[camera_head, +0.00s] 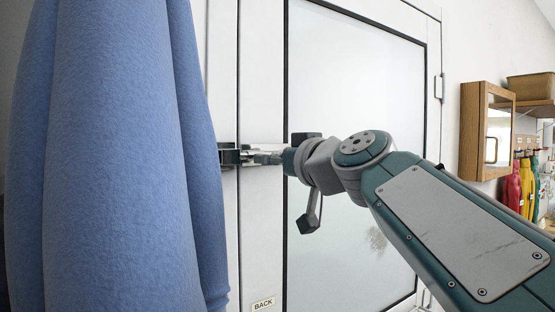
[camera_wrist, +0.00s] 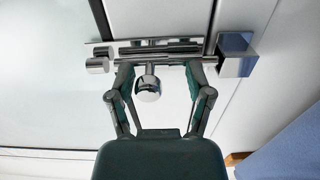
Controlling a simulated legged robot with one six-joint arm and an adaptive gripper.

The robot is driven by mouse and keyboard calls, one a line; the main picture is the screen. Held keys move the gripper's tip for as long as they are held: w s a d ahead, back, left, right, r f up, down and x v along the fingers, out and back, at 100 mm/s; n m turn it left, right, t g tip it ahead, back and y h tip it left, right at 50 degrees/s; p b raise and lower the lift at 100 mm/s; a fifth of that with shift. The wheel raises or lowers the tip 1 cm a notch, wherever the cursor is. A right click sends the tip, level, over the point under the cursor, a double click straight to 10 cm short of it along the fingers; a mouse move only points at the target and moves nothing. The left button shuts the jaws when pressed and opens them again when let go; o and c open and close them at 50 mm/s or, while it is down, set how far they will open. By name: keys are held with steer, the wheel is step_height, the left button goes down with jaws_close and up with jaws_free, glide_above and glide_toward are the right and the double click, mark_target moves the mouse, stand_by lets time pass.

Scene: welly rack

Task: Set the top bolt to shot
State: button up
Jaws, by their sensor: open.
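The top bolt (camera_wrist: 160,48) is a shiny metal slide bolt with a round knob (camera_wrist: 148,88), seen in the wrist view on the pale door. A square metal keeper block (camera_wrist: 237,55) sits to its right. The bar runs close to the block; I cannot tell whether its end is inside. My gripper (camera_wrist: 163,78) is open, with one finger on each side of the knob and a gap to the right finger. In the head view my gripper (camera_head: 268,157) is at the door edge, partly hiding the bolt; the keeper (camera_head: 228,154) shows beside the blue cloth.
A large blue hanging cloth (camera_head: 110,150) fills the left of the head view, close to the keeper. A wooden cabinet (camera_head: 487,130) and coloured items hang at far right. A "BACK" label (camera_head: 263,303) is low down.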

steer(key=v, duration=1.2)
steer(key=shift+f, duration=0.1)
steer(key=s+d+f+m+g+h, duration=0.2)
steer(key=s+d+f+g+h, duration=0.1)
steer(key=f, duration=1)
steer(key=s+d+f+m+g+h, duration=0.2)
steer(key=s+f, duration=0.4)
steer(key=f, duration=0.8)
steer(key=s+d+f+m+g+h, duration=0.2)
steer(key=s+d+f+g+h, duration=0.2)
steer(key=f, duration=1)
steer(key=shift+s+d+m+h, duration=0.4)
steer(key=shift+s+d+h, duration=0.1)
steer(key=shift+s, duration=0.25)
